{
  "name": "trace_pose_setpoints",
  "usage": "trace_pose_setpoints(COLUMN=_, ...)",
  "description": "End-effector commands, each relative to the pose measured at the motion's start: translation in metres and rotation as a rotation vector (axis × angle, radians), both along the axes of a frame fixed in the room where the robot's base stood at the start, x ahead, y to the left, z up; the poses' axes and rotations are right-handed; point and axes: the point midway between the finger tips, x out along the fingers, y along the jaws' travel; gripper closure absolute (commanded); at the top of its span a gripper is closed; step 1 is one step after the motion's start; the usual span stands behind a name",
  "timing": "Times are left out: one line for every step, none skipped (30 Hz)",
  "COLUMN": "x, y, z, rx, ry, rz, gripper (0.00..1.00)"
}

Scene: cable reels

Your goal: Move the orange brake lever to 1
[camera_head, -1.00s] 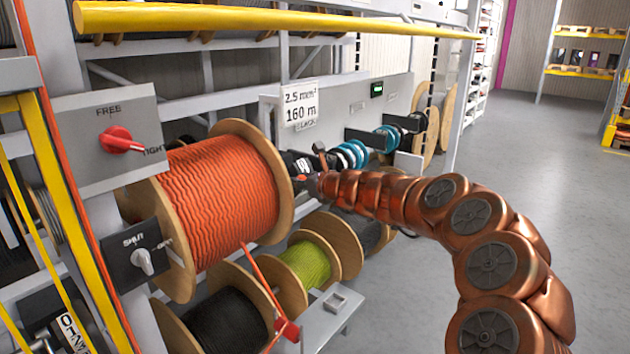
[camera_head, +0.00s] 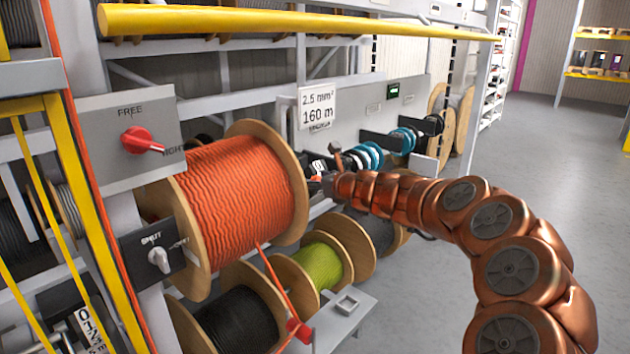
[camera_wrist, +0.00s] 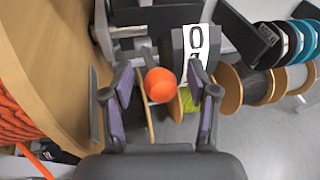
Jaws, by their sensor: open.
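The orange brake lever shows its round orange knob (camera_wrist: 160,85) near the middle of the wrist view. Beside and beyond it is a white label (camera_wrist: 195,42) with a black 0; the mark below is partly cut off, and I cannot read a 1. My gripper (camera_wrist: 163,102) is open, with one finger left of the knob and the other right of it. The knob appears between the fingers, with gaps on both sides; the depth between them is unclear. In the head view my gripper (camera_head: 327,182) is small beside the orange reel's right flange, and the lever cannot be made out.
The large orange cable reel (camera_head: 235,200) stands close to the left of my gripper. Black (camera_head: 235,320) and yellow-green (camera_head: 320,265) reels lie below. A red FREE/TIGHT knob (camera_head: 140,141) and a white SHUT switch (camera_head: 158,258) are on panels at left. Open floor lies right.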

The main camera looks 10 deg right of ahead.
Motion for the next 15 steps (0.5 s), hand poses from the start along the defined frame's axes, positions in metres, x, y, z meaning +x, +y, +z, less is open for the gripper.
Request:
trace_pose_setpoints(x=0.000, y=0.000, z=0.000, rx=0.000, ry=0.000, rz=0.000, gripper=0.41)
trace_pose_setpoints(x=0.000, y=0.000, z=0.000, rx=0.000, ry=0.000, rz=0.000, gripper=0.41)
trace_pose_setpoints(x=0.000, y=0.000, z=0.000, rx=0.000, ry=0.000, rz=0.000, gripper=0.41)
trace_pose_setpoints(x=0.000, y=0.000, z=0.000, rx=0.000, ry=0.000, rz=0.000, gripper=0.41)
trace_pose_setpoints(x=0.000, y=0.000, z=0.000, rx=0.000, ry=0.001, rz=0.000, gripper=0.41)
trace_pose_setpoints(x=0.000, y=0.000, z=0.000, rx=0.000, ry=0.001, rz=0.000, gripper=0.41)
trace_pose_setpoints(x=-0.001, y=0.000, z=0.000, rx=0.000, ry=0.001, rz=0.000, gripper=0.41)
trace_pose_setpoints(x=-0.001, y=-0.001, z=0.000, rx=0.000, ry=0.001, rz=0.000, gripper=0.41)
trace_pose_setpoints(x=-0.003, y=-0.001, z=0.000, rx=0.000, ry=0.001, rz=0.000, gripper=0.41)
trace_pose_setpoints(x=-0.004, y=-0.002, z=0.000, rx=0.000, ry=0.001, rz=-0.001, gripper=0.41)
trace_pose_setpoints(x=-0.005, y=-0.003, z=0.001, rx=0.001, ry=0.002, rz=-0.002, gripper=0.41)
trace_pose_setpoints(x=-0.008, y=-0.005, z=0.002, rx=0.001, ry=0.001, rz=-0.003, gripper=0.41)
trace_pose_setpoints(x=-0.011, y=-0.006, z=0.002, rx=0.001, ry=0.001, rz=-0.003, gripper=0.41)
trace_pose_setpoints(x=-0.013, y=-0.007, z=0.004, rx=0.001, ry=0.000, rz=-0.003, gripper=0.41)
trace_pose_setpoints(x=-0.017, y=-0.009, z=0.006, rx=0.002, ry=-0.001, rz=-0.003, gripper=0.41)
